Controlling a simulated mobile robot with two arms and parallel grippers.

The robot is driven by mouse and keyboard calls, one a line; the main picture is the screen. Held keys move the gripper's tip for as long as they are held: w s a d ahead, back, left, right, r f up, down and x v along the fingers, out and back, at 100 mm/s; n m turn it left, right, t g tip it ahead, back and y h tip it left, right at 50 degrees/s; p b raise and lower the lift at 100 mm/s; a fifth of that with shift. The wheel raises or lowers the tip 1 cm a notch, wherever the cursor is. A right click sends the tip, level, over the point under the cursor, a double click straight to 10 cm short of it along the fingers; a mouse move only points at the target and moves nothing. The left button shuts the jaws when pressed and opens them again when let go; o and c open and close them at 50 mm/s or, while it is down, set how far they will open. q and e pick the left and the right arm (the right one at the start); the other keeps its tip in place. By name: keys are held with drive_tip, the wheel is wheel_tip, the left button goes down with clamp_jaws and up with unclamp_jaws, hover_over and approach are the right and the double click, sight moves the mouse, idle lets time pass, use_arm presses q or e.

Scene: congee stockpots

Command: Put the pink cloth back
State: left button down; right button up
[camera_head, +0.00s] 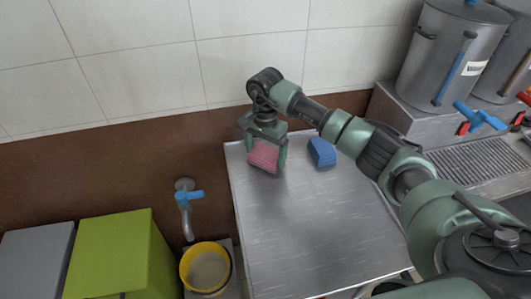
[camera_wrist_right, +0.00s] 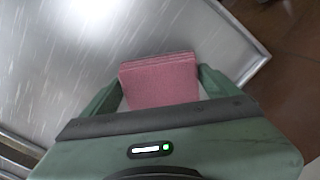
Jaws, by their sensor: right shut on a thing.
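The pink cloth (camera_head: 264,156) is a folded, block-like pad at the far left corner of the metal table (camera_head: 300,235). My right gripper (camera_head: 266,158) is shut on it from above, one finger at each side. In the right wrist view the pink cloth (camera_wrist_right: 160,82) sits between the two fingers of my right gripper (camera_wrist_right: 158,85), with the metal surface beyond it. I cannot tell whether the cloth touches the table. My left gripper is not in view.
A blue cloth (camera_head: 322,152) lies on the table just right of the pink one. A tap (camera_head: 187,205) and a yellow bucket (camera_head: 205,268) are left of the table, beside a green box (camera_head: 115,255). Steel stockpots (camera_head: 450,55) stand at the upper right. The table's middle is clear.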

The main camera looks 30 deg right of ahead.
sight(265, 152)
drive_tip(key=shift+f, duration=0.4)
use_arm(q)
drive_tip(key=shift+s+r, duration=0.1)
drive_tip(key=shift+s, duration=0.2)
use_arm(e)
drive_tip(key=shift+f, duration=0.2)
drive_tip(key=o, duration=0.9)
drive_tip(key=shift+r, duration=0.2)
wheel_tip(265, 152, up, 11)
drive_tip(key=b, duration=0.3)
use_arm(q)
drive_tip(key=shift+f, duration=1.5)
use_arm(e)
drive_tip(key=shift+r, duration=0.55)
